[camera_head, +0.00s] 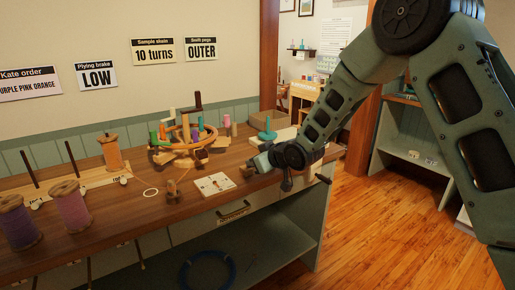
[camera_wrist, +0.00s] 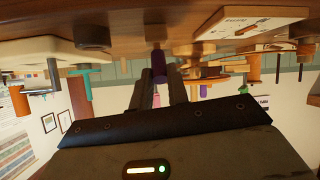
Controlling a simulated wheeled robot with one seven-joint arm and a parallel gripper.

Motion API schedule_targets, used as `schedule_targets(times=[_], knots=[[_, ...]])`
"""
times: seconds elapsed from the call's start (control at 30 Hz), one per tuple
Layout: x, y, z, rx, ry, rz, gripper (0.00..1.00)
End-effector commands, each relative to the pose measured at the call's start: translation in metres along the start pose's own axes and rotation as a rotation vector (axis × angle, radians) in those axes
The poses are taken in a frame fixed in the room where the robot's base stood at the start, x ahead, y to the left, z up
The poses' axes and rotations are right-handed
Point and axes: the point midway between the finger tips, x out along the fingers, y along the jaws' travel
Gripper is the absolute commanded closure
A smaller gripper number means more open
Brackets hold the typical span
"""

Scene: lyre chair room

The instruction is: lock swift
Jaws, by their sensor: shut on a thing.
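The wooden swift (camera_head: 185,138), with several coloured pegs standing up from its arms, is on the bench behind the middle. Part of what looks like the swift shows upside down in the wrist view (camera_wrist: 208,72). My gripper (camera_head: 254,165) is low over the bench, to the right of a pale board and apart from the swift's pegs. In the wrist view the fingers (camera_wrist: 160,82) are close together. A small purple piece (camera_wrist: 158,66) shows between or behind the fingertips. The held thing is mostly hidden, and I cannot tell what it is.
The pale board (camera_head: 214,184) lies near the bench's front edge. A teal post (camera_head: 267,131) stands to the right. Purple (camera_head: 17,224) and pink (camera_head: 70,207) spools stand at left. Wall signs include one reading OUTER (camera_head: 201,49). The floor (camera_head: 370,225) at right is clear.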

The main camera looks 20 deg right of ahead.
Motion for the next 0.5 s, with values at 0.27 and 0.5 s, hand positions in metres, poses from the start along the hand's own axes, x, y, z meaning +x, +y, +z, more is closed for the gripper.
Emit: schedule_targets(times=[0.27,0.5], knots=[[0.0016,0.0028,-0.0134,0.01,-0.122,-0.022,1.0],[0.0049,0.0032,-0.0138,0.014,-0.168,-0.031,1.0]])
